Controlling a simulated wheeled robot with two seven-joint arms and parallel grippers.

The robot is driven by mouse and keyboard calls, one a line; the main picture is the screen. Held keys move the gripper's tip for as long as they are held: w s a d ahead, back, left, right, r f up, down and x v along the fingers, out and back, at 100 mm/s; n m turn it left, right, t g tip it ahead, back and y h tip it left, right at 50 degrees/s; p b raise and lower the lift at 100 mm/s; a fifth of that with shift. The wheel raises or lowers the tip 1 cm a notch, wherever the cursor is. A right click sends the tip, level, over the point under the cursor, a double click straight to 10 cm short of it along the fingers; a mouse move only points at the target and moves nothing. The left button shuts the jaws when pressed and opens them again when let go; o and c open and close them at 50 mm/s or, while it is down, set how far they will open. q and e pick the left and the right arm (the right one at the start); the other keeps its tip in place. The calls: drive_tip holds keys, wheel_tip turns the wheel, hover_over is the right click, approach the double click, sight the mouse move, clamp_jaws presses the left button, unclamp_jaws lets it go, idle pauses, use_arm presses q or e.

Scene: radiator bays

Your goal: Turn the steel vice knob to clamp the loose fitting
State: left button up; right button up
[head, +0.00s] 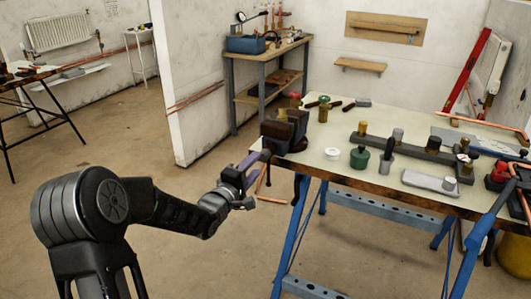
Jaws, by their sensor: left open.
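The vice (285,132) is a dark, blocky body with brownish jaws, fixed at the left front corner of the workbench (320,160). Its steel knob, on the side facing my left gripper, is too small and partly covered to make out clearly. My left gripper (252,171) is open, just left of and below the vice, with purple-tinted finger parts close to the vice's front end. I cannot tell whether a finger touches the knob. I cannot pick out the loose fitting in the jaws. My right gripper is not in view.
Blue trestle legs (298,240) stand below.

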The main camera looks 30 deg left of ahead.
sight(262, 158)
use_arm(q)
drive_tip(key=shift+w+b, duration=0.55)
drive_tip(key=shift+w, duration=2)
drive_tip(key=shift+c, duration=0.5)
clamp_jaws()
